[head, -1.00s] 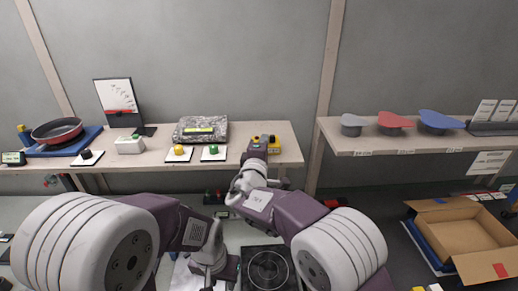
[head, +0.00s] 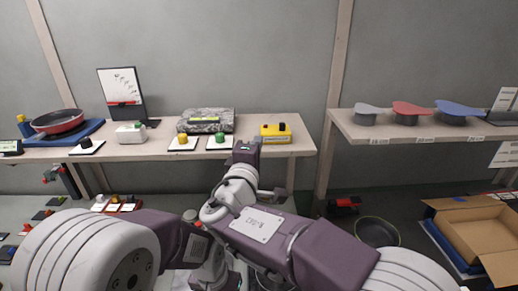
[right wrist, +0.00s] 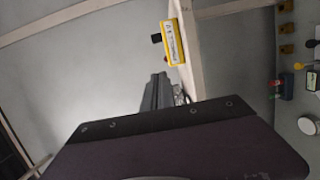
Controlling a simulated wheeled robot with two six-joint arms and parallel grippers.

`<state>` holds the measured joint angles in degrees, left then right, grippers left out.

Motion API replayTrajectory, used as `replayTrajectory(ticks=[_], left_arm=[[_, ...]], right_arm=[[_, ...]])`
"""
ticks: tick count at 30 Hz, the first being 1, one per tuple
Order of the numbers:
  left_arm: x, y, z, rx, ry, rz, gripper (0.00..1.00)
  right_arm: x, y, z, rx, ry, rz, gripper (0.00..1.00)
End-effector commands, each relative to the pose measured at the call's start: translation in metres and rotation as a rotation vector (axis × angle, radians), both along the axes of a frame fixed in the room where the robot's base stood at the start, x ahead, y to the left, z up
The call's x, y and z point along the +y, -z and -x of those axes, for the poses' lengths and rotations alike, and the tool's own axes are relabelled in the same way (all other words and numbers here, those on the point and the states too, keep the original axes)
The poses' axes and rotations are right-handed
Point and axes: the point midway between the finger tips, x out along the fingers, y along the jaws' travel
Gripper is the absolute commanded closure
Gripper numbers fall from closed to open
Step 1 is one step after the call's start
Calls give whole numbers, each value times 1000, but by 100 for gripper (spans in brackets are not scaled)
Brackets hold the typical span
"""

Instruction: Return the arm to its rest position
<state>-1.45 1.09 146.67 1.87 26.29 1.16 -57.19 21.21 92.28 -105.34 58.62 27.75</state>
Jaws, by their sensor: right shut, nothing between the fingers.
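My right arm reaches forward over the floor in the head view, and its gripper (head: 246,150) is at the front edge of the left table. The fingers are shut with nothing held. In the right wrist view the dark gripper (right wrist: 157,92) points toward the table edge, a little short of the yellow box (right wrist: 173,44) and apart from it. My left arm is folded low at the left of the head view; its fingers are not visible.
The left table (head: 300,140) holds the yellow box (head: 276,133), a grey speckled device (head: 206,121), yellow (head: 183,139) and green (head: 219,138) buttons, and a red pan (head: 58,121).

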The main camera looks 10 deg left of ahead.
Motion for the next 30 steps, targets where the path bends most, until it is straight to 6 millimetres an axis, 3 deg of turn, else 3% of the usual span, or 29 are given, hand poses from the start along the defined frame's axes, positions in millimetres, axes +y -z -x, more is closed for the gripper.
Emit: replayTrajectory(ticks=[4, 13, 16, 17, 20, 21, 23, 24, 26, 27, 30], left_arm=[[0, 5, 0, 0, 0, 0, 64], [0, 4, 0, 0, 0, 0, 64], [0, 4, 0, 0, 0, 0, 64], [0, 4, 0, 0, 0, 0, 64], [0, 4, 0, 0, 0, 0, 64], [0, 4, 0, 0, 0, 0, 64], [0, 4, 0, 0, 0, 0, 64], [0, 4, 0, 0, 0, 0, 64], [0, 4, 0, 0, 0, 0, 64], [0, 4, 0, 0, 0, 0, 64], [0, 4, 0, 0, 0, 0, 64]], right_arm=[[0, 1, 8, 1, -2, 1, 100], [-1, -1, 8, 1, 2, 1, 100], [-25, -3, -8, -2, 53, -3, 100], [-41, -6, -16, -5, 85, -9, 100], [-119, -13, -47, -7, 235, -20, 100], [-157, -5, -53, 21, 308, -27, 100], [-209, 18, -56, 92, 412, -53, 100], [-243, 36, -53, 149, 482, -76, 100], [-289, 68, -43, 249, 582, -121, 100], [-317, 90, -31, 320, 648, -157, 100], [-374, 152, 13, 513, 808, -276, 100]])
